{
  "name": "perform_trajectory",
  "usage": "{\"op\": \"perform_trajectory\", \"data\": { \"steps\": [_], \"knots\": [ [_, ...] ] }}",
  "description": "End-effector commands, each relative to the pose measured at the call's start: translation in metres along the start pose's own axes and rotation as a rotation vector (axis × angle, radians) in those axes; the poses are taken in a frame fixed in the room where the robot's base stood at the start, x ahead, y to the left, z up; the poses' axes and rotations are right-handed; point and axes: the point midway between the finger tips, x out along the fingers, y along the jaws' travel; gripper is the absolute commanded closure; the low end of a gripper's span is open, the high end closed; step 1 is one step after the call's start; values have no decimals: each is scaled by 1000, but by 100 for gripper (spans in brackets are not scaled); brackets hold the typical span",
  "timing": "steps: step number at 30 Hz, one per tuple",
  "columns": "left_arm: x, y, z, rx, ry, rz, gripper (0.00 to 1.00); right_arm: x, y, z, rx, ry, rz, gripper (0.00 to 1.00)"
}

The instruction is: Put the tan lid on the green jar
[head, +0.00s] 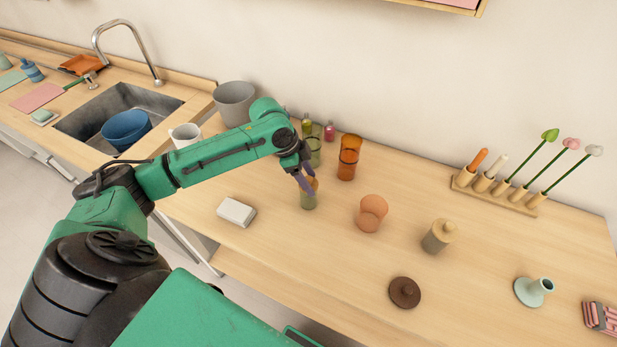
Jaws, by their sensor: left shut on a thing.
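The green jar (309,202) stands upright on the wooden counter, near the middle of the head view. My left gripper (307,184) is directly over it, fingers pointing down, shut on the tan lid (313,183). The lid is at the mouth of the jar and partly hidden by the fingers. I cannot tell whether it is seated on the rim or just above it. My right gripper is not in view.
An orange lidded jar (371,214), a grey jar with a tan top (437,238) and a brown lid (404,292) stand to the right. A white block (236,212) lies left. An orange glass (348,158) is behind. Counter between them is clear.

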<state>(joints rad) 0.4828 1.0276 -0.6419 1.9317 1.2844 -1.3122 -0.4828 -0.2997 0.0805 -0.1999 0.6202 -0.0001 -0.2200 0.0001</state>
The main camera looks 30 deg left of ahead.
Motion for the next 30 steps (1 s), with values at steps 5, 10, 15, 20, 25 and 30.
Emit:
{"op": "perform_trajectory", "data": {
  "steps": [5, 10, 15, 20, 25, 30],
  "knots": [
    [0, 0, 0, 0, -1, 1, 88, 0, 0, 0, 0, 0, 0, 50],
    [0, 0, 0, -1, -1, 2, 88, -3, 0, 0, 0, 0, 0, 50],
    [1, 0, 1, -1, -1, 2, 1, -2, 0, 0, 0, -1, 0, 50],
    [1, 0, 1, -1, -1, 1, 1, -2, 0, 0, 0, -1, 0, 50],
    [-7, -1, 1, 0, -1, -2, 1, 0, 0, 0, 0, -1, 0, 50],
    [-43, -2, 2, 0, -2, -6, 1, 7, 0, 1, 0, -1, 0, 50]
  ]
}}
